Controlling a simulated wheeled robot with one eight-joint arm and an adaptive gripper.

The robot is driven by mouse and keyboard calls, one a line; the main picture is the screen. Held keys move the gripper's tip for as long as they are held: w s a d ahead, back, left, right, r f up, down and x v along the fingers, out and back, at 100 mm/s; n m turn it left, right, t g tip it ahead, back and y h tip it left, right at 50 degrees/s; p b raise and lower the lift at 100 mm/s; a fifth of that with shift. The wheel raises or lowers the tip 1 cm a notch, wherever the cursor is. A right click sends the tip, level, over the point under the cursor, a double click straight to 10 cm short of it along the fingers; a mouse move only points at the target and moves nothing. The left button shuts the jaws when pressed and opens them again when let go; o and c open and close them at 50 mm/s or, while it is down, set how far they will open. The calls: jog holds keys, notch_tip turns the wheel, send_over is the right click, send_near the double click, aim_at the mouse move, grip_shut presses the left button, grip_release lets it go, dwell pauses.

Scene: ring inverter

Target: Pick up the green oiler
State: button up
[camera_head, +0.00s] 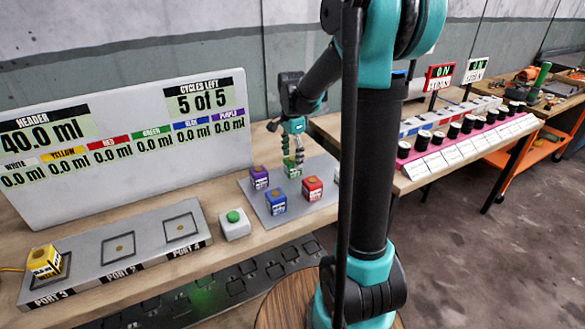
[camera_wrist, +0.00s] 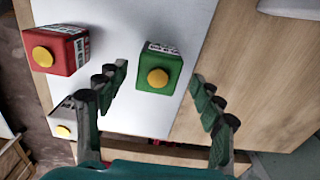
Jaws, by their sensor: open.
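The green oiler (camera_wrist: 157,75) is a small green box with a yellow round cap and a white label. In the wrist view it stands on the pale tray between my open fingers and a little beyond their tips. My gripper (camera_wrist: 158,82) is open and empty, with a gap on both sides of the box. In the head view my gripper (camera_head: 292,148) hangs above the green oiler (camera_head: 292,171), fingers pointing down. The fingers partly cover the oiler there.
Purple (camera_head: 259,177), blue (camera_head: 276,201) and red (camera_head: 312,188) boxes share the grey tray (camera_head: 250,192). A white box (camera_wrist: 62,119) is near the left finger. A yellow box (camera_head: 45,261) sits on a port. A green-button box (camera_head: 234,223) stands beside the tray.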

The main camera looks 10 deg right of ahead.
aim_at(293, 160)
jog(key=shift+s+f, duration=0.1)
jog(key=shift+f, duration=1.85)
jog(key=shift+c, duration=0.3)
jog(key=c, duration=1.2)
